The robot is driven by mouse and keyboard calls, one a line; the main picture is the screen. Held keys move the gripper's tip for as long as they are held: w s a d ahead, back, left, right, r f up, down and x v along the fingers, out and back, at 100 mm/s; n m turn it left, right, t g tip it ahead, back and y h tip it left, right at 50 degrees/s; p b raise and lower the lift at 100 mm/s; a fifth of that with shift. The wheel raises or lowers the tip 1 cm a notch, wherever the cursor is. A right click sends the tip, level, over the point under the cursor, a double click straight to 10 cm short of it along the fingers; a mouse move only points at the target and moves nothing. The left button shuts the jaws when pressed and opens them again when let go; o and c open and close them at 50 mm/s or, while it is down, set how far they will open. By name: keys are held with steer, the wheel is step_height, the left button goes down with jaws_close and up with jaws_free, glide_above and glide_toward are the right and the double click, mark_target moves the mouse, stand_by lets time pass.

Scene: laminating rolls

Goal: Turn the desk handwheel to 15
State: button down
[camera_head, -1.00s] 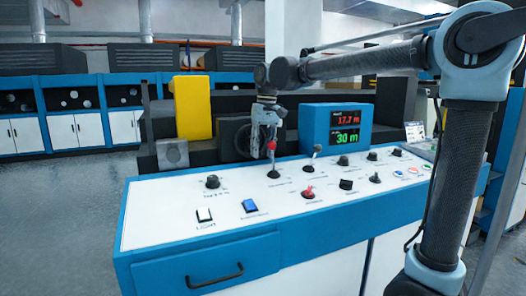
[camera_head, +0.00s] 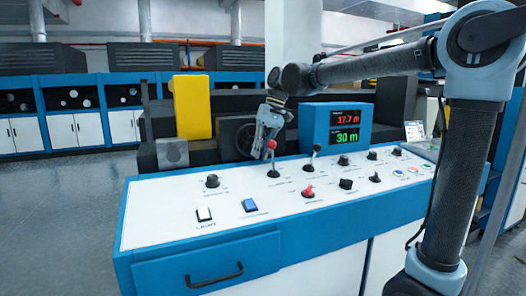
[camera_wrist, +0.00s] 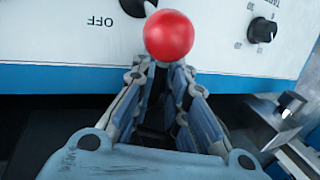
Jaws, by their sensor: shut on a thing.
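My gripper (camera_head: 268,146) is at the back edge of the desk panel, pointing down. In the wrist view its fingers (camera_wrist: 162,68) come together at a red ball (camera_wrist: 168,36) and are shut on the lever that carries it. The red ball also shows in the head view (camera_head: 271,144), on top of a short lever standing on the panel. No part is clearly marked as the desk handwheel. A dark round part (camera_head: 236,138) sits behind the panel. A grey block with a round face (camera_head: 172,152) is beside it, apart from my gripper.
A blue display box (camera_head: 335,128) reads 30 m in green. A yellow block (camera_head: 192,107) stands behind. Floor at left is clear.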

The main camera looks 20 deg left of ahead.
steer(key=shift+s+a+f+g+y, duration=0.15)
steer(key=shift+g+y, duration=0.35)
steer(key=shift+y, duration=0.05)
steer(key=shift+s+a+f+g+y, duration=0.1)
steer(key=shift+a+g+y, duration=0.05)
steer(key=shift+g+y, duration=0.4)
steer(key=c, duration=1.6)
jaws_free()
steer(key=shift+r, duration=0.1)
steer(key=v, duration=1.2)
steer(key=shift+c, duration=0.2)
